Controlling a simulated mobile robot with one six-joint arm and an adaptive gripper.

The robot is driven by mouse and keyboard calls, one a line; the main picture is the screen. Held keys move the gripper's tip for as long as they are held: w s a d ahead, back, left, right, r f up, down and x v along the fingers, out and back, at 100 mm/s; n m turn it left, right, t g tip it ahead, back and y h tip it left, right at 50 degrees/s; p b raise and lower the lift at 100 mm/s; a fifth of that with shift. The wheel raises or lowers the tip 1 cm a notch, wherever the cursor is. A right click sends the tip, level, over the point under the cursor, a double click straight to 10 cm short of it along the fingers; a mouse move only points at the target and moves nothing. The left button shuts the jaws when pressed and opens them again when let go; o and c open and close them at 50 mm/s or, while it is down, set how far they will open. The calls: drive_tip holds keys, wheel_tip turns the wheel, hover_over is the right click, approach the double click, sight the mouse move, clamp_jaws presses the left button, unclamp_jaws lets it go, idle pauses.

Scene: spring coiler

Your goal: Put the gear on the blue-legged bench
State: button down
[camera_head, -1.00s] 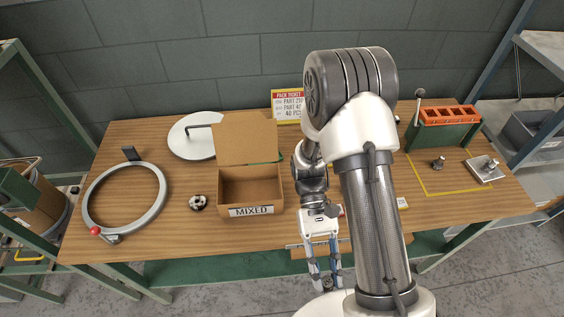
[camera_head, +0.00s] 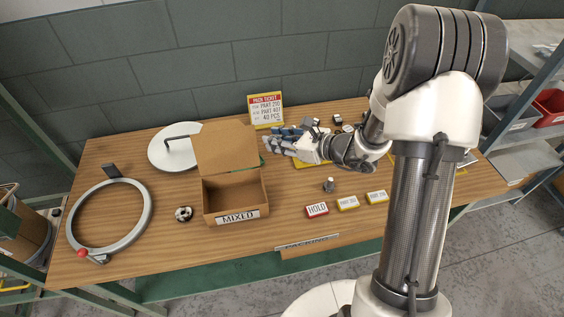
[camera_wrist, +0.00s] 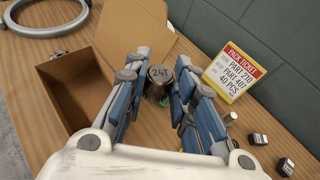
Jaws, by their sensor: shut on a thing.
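My gripper (camera_head: 276,143) reaches in from the right over the back middle of the wooden bench (camera_head: 130,245). In the wrist view a small metal cylindrical piece marked 24T, which looks like the gear (camera_wrist: 160,74), sits between its blue-padded fingers. The fingers are shut on it. Its lower part looks dark and toothed; whether it touches the bench top is not clear. In the head view the fingers hide most of it. The legs under this bench look green; I see no clearly blue-legged bench.
An open cardboard box marked MIXED (camera_head: 238,217) stands left of my gripper, and the pack ticket sign (camera_head: 265,111) stands behind it. A large ring (camera_head: 147,215), a round lid (camera_head: 165,150) and a HOLD block (camera_head: 316,210) lie on the bench.

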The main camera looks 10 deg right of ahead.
drive_tip(key=w+d+m+t+h, duration=0.2)
drive_tip(key=d+m, duration=0.1)
drive_tip(key=d, duration=0.2)
drive_tip(key=b, duration=0.4)
hover_over(291, 178)
drive_tip(key=shift+h, duration=0.4)
wheel_tip(291, 178, down, 14)
drive_tip(key=shift+r, duration=0.1)
drive_tip(key=shift+f+b, duration=0.55)
drive_tip(key=shift+f, duration=1.95)
drive_tip(key=shift+f, duration=0.2)
drive_tip(key=c, duration=1.6)
unclamp_jaws()
drive_tip(key=shift+c, duration=0.2)
drive_tip(key=shift+r, duration=0.1)
